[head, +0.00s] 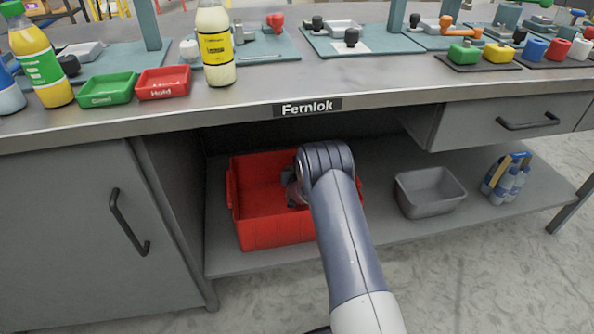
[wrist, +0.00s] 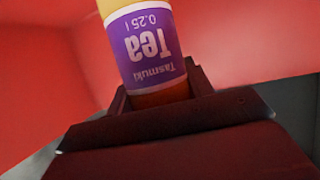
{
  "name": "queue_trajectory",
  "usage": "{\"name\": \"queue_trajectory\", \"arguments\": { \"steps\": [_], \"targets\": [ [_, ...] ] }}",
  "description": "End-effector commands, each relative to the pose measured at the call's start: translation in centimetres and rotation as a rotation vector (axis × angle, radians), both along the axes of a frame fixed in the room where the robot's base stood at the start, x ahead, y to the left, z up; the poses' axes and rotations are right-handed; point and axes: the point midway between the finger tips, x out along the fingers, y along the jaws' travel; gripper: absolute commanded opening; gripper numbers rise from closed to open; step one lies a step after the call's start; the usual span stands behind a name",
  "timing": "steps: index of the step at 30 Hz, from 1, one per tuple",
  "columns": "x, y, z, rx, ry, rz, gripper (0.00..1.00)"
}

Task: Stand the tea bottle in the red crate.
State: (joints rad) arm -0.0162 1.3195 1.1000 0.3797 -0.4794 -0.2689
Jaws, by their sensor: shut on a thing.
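The tea bottle (wrist: 150,48) shows in the wrist view, with a purple label reading "Tea" upside down in that picture and amber liquid. My gripper (wrist: 160,94) is shut on it, its dark jaws around the end nearer the camera. The bottle's far end runs out of the top of the picture. The red crate (head: 277,232) is on the shelf under the bench in the head view. My wrist reaches into the crate there, and my arm hides the bottle and the crate's right part. Red crate walls (wrist: 245,38) surround the bottle in the wrist view. Whether its base touches the crate floor cannot be seen.
A grey bin (head: 430,192) and a pack of blue-labelled bottles (head: 507,179) stand on the shelf to the right. The bench top edge (head: 300,106) overhangs the crate. A yellow-labelled bottle (head: 215,47) and small green and red trays are above.

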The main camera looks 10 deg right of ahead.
Motion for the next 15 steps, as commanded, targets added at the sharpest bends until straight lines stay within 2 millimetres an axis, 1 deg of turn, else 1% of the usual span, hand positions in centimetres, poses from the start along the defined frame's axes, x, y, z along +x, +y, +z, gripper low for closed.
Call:
{"name": "queue_trajectory", "arguments": {
  "steps": [4,5,12,15],
  "targets": [
    [0.05,-0.01,-0.04,0.0,-0.002,0.0,0.18],
    [0.0,0.0,-0.14,0.0,0.0,0.0,0.5],
    [0.0,0.0,-0.14,0.0,0.0,0.0,0.7],
    [0.0,0.0,-0.14,0.0,0.0,0.0,0.71]
  ]
}}
